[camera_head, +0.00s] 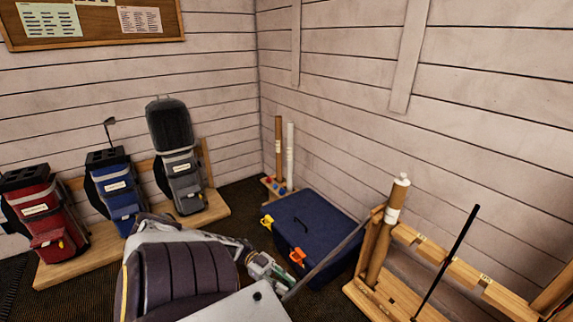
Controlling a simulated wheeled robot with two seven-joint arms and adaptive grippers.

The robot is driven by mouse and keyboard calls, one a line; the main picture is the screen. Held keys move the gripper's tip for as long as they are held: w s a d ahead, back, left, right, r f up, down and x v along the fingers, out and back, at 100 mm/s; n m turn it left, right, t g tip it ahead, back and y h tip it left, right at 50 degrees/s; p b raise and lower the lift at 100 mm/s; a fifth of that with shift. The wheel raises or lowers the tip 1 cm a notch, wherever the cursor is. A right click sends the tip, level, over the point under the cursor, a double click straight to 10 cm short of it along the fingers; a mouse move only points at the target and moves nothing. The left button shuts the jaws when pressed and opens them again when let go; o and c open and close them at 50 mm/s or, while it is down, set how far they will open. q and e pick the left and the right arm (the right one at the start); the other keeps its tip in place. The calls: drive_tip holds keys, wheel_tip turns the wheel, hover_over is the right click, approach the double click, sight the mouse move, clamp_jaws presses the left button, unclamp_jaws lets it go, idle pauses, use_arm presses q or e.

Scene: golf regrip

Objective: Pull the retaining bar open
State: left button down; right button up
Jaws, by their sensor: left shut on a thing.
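A thin grey bar (328,260), which looks like the retaining bar, slants from the wooden rack (405,231) down and left to my left gripper (286,284). It stands out at an angle from the rack's front. My left gripper is shut on the bar near its lower left end; the fingertips are small and partly hidden. The rack holds a tan tube (382,250) with a white cap, leaning slightly. A dark-gripped club shaft (450,258) leans at the rack's front. My right gripper is not in view.
A dark blue box (318,222) with orange and yellow latches stands just behind my left gripper and the bar. Red (42,210), blue (115,190) and grey (178,155) golf bags stand at the left. A small stand (268,184) holds two tubes in the corner.

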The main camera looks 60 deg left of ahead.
use_arm(q)
drive_tip(key=c, duration=1.2)
unclamp_jaws()
drive_tip(key=shift+c, duration=0.2)
drive_tip(key=shift+a, duration=0.1)
drive_tip(key=v, duration=1.1)
drive_tip(key=shift+a, duration=0.4)
drive_tip(key=shift+s, duration=0.1)
